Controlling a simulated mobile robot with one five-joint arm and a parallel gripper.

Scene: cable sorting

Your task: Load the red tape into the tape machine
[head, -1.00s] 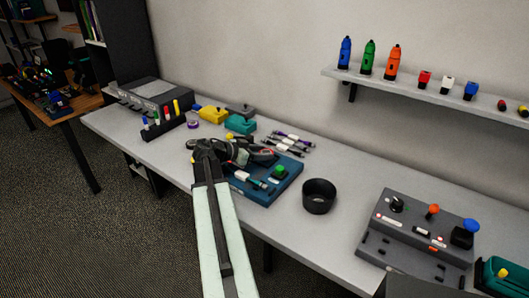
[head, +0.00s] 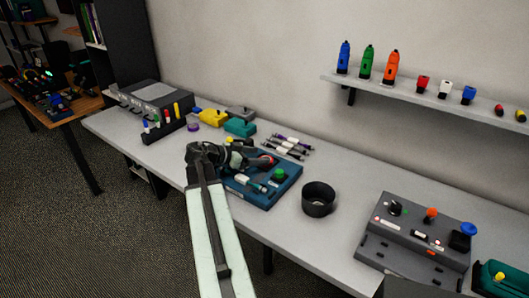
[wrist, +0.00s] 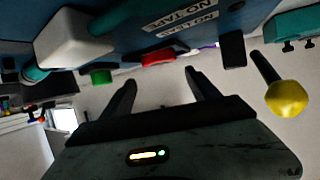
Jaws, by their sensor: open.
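The blue machine (head: 284,186) lies on the grey table, with a green button (head: 279,174) and a white-and-teal part on it. I take it for the tape machine; its label, upside down in the wrist view (wrist: 182,20), seems to read "NO TAPE". A red piece (head: 268,160) shows at its back edge, partly hidden by my gripper; in the wrist view a red rounded piece (wrist: 165,58) lies beyond my fingers. I cannot tell whether it is the red tape. My gripper (wrist: 160,79) is open and empty, low over the machine, its fingers apart from the red piece.
A black round bowl (head: 318,198) stands right of the machine. Cables (head: 287,146) lie behind it. A purple ring (head: 193,127), a pen rack (head: 165,127) and yellow and teal boxes are at the left. A grey control panel (head: 415,238) stands at the right.

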